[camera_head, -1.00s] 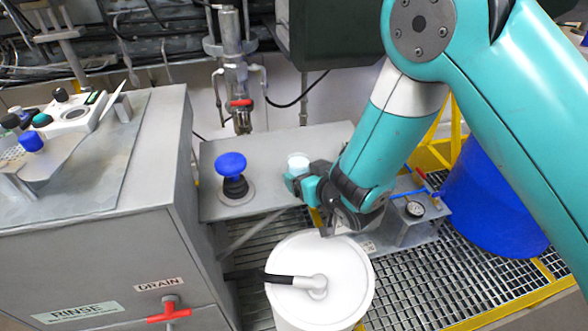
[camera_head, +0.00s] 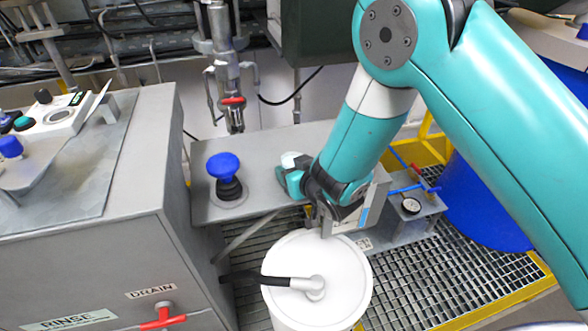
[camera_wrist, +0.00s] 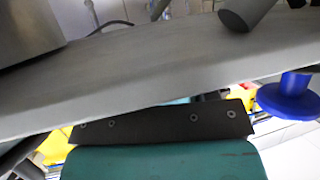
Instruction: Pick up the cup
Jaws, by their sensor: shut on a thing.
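The cup (camera_head: 291,160) is a small whitish thing in the head view, at the front part of the grey metal shelf. My gripper (camera_head: 287,179) is at the cup, with its teal and dark fingers shut on it. The fingers and wrist hide much of the cup's lower part. I cannot tell whether its base touches the shelf. The wrist view does not clearly show the cup or the fingertips.
The grey shelf (camera_head: 262,148) carries a blue mushroom knob (camera_head: 223,168) left of my gripper. A pipe with a red-handled valve (camera_head: 233,101) hangs behind it. A white lidded drum (camera_head: 335,265) stands below my wrist.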

